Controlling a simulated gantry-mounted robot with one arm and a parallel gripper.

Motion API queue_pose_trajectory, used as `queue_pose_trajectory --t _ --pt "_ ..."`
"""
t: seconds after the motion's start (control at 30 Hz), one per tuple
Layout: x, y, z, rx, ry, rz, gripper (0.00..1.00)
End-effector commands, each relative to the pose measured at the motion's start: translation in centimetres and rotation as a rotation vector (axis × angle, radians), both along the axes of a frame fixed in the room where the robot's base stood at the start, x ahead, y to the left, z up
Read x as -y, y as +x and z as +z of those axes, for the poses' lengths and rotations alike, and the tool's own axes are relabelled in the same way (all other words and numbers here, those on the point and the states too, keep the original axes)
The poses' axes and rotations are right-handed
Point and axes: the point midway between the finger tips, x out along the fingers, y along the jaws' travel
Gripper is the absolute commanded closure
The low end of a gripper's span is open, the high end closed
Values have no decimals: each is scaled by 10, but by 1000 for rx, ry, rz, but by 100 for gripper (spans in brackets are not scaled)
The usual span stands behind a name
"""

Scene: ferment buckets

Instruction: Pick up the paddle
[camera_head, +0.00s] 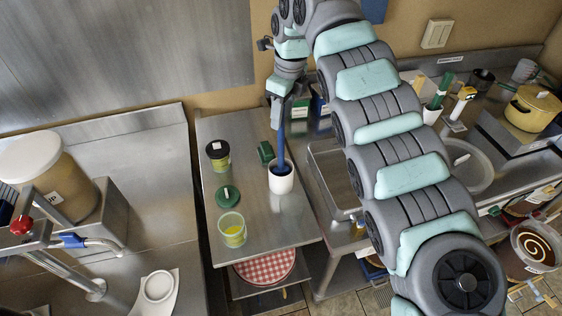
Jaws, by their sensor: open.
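A long blue handle (281,148), which looks like the paddle, stands nearly upright in a white cup (281,184) on the steel table. Its lower end is hidden inside the cup. My gripper (279,117) is open and points down at the upper end of the handle. The picture is too small to tell whether the handle is between the fingers or just beside them.
A dark jar (218,154), a green lid (228,196), a clear cup with yellow contents (232,229) and a green block (265,152) share the table (263,222). A sink basin (332,180) lies to the right. The table's front is clear.

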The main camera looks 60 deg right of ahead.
Motion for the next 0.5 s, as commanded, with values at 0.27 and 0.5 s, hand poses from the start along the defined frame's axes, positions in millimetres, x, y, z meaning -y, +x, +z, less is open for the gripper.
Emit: queue_pose_trajectory --t 0.27,0.5 --pt "-2 4 -34 -5 5 -1 56" --pt "-1 6 -43 -1 1 -1 56"
